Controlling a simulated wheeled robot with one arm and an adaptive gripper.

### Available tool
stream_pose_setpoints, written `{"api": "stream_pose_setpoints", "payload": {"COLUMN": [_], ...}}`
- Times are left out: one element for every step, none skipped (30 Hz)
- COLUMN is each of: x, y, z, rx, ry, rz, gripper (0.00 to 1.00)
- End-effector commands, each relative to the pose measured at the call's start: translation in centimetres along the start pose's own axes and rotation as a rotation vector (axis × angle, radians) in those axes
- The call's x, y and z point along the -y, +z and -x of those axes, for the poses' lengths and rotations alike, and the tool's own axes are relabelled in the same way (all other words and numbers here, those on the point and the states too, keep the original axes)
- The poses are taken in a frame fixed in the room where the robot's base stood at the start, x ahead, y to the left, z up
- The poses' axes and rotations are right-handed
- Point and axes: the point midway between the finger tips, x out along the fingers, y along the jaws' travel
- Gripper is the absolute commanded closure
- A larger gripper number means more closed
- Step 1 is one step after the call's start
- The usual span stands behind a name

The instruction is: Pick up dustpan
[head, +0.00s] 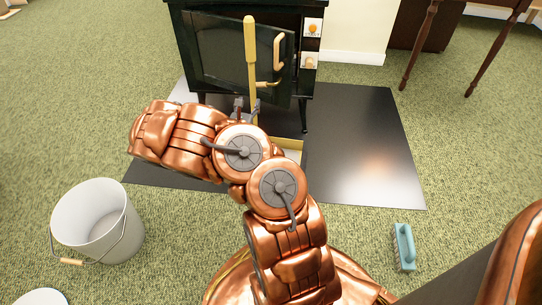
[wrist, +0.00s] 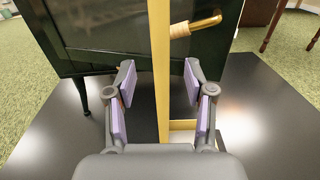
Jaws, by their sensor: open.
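The dustpan (head: 251,58) has a long upright yellow handle in front of the stove, and part of its pale pan shows low behind my arm in the head view. Most of the pan is hidden by my arm. In the wrist view the yellow handle (wrist: 161,75) stands between the open fingers of my gripper (wrist: 160,92), with a visible gap on each side. The pan's edge shows below, near the right finger. In the head view my gripper (head: 247,108) is at the lower part of the handle, mostly hidden by my arm.
A dark stove (head: 235,50) with a brass door handle stands close behind the dustpan on a black floor plate (head: 365,150). A white bucket (head: 98,222) stands at left and a teal brush (head: 404,247) lies at right. Green carpet surrounds the plate.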

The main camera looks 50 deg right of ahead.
Motion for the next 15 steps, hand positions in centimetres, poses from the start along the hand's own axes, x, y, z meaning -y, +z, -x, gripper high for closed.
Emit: {"api": "stream_pose_setpoints", "payload": {"x": [0.1, 0.1, 0.2, 0.2, 0.1, 0.1, 0.1, 0.1, 0.2, 0.2, 0.2, 0.2, 0.2, 0.2, 0.3], "y": [-0.1, -0.1, -0.1, -0.1, -0.1, -0.1, -0.1, -0.2, -0.2, -0.3, -0.4, -0.5, -0.6, -0.7, -0.7], "z": [-0.5, -0.7, -1.0, -1.2, -1.3, -1.5, -1.6, -1.8, -2.0, -2.3, -2.6, -3.0, -3.5, -3.8, -4.3], "rx": [0.000, 0.001, 0.001, 0.001, 0.001, 0.001, 0.001, 0.001, 0.001, 0.002, 0.002, 0.003, 0.004, 0.004, 0.004], "ry": [-0.002, -0.002, -0.003, -0.003, -0.002, -0.001, -0.001, -0.002, -0.003, -0.003, -0.003, -0.003, -0.004, -0.003, -0.003], "rz": [-0.001, -0.001, -0.001, -0.001, -0.001, 0.000, 0.000, 0.000, -0.001, -0.002, -0.003, -0.004, -0.004, -0.005, -0.005], "gripper": [0.46, 0.46, 0.46, 0.46, 0.46, 0.46, 0.46, 0.46, 0.46, 0.46, 0.46, 0.46, 0.46, 0.46, 0.46]}}
